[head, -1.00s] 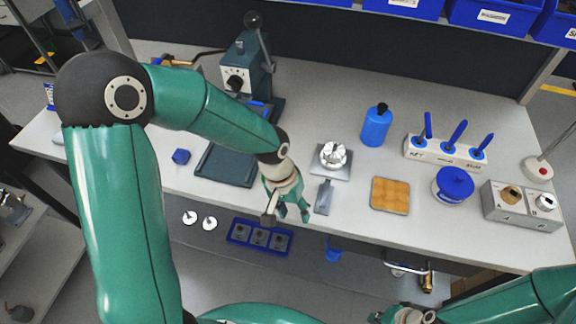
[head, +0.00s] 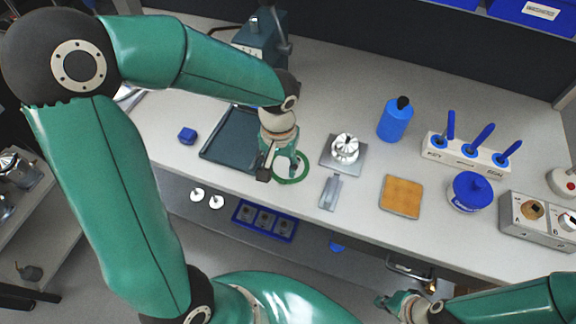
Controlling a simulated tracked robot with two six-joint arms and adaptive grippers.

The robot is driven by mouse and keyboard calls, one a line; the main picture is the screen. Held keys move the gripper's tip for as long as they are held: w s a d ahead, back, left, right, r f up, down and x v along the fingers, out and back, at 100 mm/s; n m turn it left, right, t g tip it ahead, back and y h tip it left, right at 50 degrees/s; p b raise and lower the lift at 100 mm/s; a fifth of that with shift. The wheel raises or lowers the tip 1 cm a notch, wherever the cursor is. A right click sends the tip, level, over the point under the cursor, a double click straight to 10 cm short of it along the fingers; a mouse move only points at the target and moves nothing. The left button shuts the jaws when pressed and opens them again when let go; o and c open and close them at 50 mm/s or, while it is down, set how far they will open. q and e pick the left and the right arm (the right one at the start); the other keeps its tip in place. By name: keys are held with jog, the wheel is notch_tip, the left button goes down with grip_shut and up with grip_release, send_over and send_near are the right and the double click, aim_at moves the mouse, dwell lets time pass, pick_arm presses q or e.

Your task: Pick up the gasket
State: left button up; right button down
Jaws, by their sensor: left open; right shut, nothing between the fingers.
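A thin green ring, which looks like the gasket (head: 293,182), lies on the light bench between the dark tray and the silver fixture. My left gripper (head: 282,166) is open, pointing down at the ring's left and upper side. Its fingers overlap the ring in the picture and hide part of it. I cannot tell whether they touch it. My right gripper (head: 393,302) is at the bottom, shut and empty, in front of the bench.
A dark tray (head: 229,138) lies left of my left gripper. A silver part on a square plate (head: 334,161) and a grey flat piece (head: 330,193) are close on the right. An orange-brown board (head: 402,198), blue bottle (head: 395,120) and blue-handled tool rack (head: 462,151) stand farther right.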

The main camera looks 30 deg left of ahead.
aim_at(282, 179)
pick_arm(q)
jog(key=shift+s+f, duration=0.1)
jog(key=shift+f, duration=0.6)
jog(key=shift+w+a+f+p, duration=0.1)
jog(key=shift+w+f+p, duration=0.15)
jog(key=shift+f, duration=1.1)
jog(key=shift+w+f+p, duration=0.15)
jog(key=shift+f+p, duration=0.1)
jog(key=shift+f, duration=1.05)
grip_shut()
